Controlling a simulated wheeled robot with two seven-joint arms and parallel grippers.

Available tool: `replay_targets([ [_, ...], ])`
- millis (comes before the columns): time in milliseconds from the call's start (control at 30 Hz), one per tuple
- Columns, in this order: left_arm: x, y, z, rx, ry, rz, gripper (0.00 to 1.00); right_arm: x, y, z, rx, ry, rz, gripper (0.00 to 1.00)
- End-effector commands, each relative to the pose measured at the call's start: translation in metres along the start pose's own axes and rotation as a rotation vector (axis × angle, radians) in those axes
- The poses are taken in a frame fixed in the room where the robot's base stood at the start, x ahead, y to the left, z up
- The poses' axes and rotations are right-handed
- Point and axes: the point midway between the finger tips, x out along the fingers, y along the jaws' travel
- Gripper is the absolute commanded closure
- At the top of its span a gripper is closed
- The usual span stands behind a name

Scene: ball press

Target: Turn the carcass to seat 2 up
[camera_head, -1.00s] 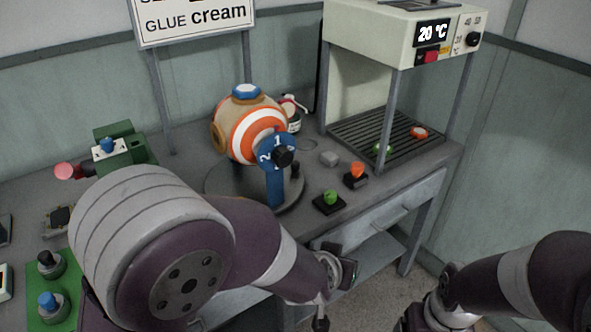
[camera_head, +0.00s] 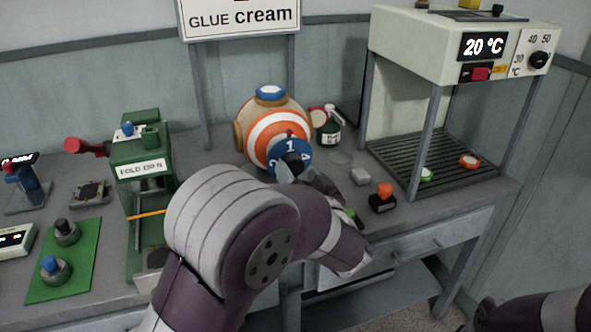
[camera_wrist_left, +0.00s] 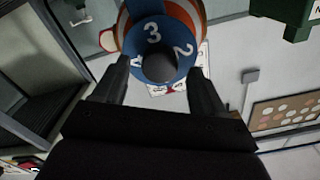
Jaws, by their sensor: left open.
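The carcass (camera_head: 262,128) is a cream ball with orange and white rings and a blue cap on top, held on a stand on the table. The blue numbered dial (camera_head: 288,150) on its near side shows 1 at the top; its black knob is partly covered by my left gripper (camera_head: 308,174). In the left wrist view the dial (camera_wrist_left: 153,34) shows a 3 and a 2, and the dark knob (camera_wrist_left: 158,68) lies between the two open fingers; I cannot tell whether they touch it. My right gripper is out of view; only part of that arm shows at lower right.
The green fold station (camera_head: 142,168) and a green mat (camera_head: 85,270) with knobs stand left.

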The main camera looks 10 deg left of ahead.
Motion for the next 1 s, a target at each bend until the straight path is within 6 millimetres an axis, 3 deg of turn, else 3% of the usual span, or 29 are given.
replay_targets([
  [200, 0.027, 0.000, 0.001, 0.000, -0.001, 0.001, 0.29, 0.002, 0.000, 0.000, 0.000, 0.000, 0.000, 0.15],
  [500, 0.031, 0.000, 0.000, 0.000, 0.000, 0.002, 0.29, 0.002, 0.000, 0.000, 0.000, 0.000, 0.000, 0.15],
  [533, 0.031, 0.000, 0.000, 0.000, 0.000, 0.002, 0.32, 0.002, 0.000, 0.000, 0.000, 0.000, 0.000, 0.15],
  [567, 0.031, 0.000, 0.000, 0.000, 0.000, 0.003, 0.42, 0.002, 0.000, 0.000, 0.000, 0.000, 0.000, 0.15],
  [733, 0.031, 0.000, 0.000, 0.000, 0.000, 0.002, 0.97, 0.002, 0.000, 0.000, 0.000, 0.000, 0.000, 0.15],
  [1000, 0.031, 0.000, -0.001, 0.012, 0.000, 0.003, 1.00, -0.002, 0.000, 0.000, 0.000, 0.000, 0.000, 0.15],
])
